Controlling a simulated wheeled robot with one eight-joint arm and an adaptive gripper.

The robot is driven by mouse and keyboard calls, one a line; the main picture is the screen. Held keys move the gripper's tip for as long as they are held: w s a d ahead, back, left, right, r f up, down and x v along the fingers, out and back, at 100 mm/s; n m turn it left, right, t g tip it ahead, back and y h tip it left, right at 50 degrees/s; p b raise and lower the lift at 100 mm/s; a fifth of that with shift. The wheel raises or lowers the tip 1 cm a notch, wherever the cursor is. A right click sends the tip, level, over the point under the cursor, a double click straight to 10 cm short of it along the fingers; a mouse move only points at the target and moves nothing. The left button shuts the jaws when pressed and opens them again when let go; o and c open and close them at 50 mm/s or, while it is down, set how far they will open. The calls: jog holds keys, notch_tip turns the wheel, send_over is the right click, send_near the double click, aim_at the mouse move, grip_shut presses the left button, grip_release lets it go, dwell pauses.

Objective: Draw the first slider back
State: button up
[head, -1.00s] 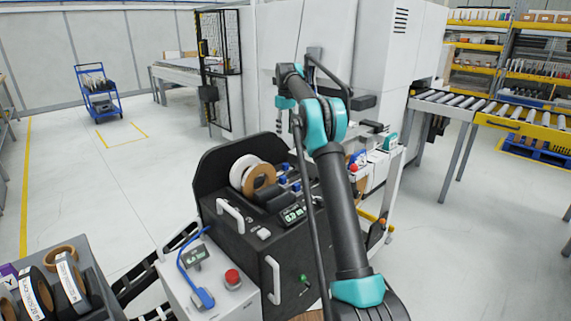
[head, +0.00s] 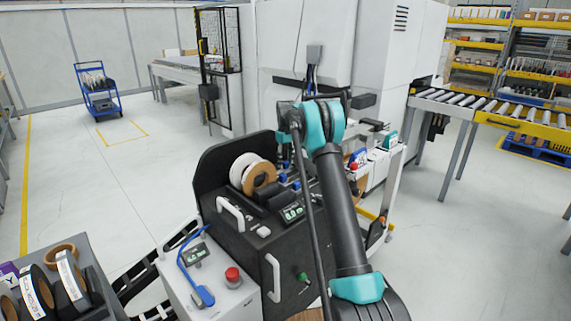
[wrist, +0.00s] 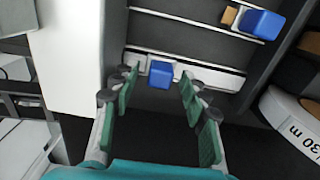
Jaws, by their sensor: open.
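In the wrist view my gripper (wrist: 158,90) is open. Its two green-padded fingers point toward a blue slider (wrist: 160,75) on a pale rail. The slider lies between the fingertips as seen from the wrist, with gaps on both sides; I cannot tell the depth left between them. A second blue slider (wrist: 262,24) is on another rail at the upper right, with a tan piece beside it. In the head view blue sliders (head: 283,178) show beside the tape rolls on the black unit (head: 245,245).
A white tape roll (wrist: 292,122) marked "30 m" lies right of my fingers, and a white panel (wrist: 70,60) stands at left. In the head view a grey box with a red button (head: 232,275) and a rack of rolls (head: 55,285) stand at the front left.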

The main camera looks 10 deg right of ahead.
jog(key=shift+f, duration=0.55)
grip_shut()
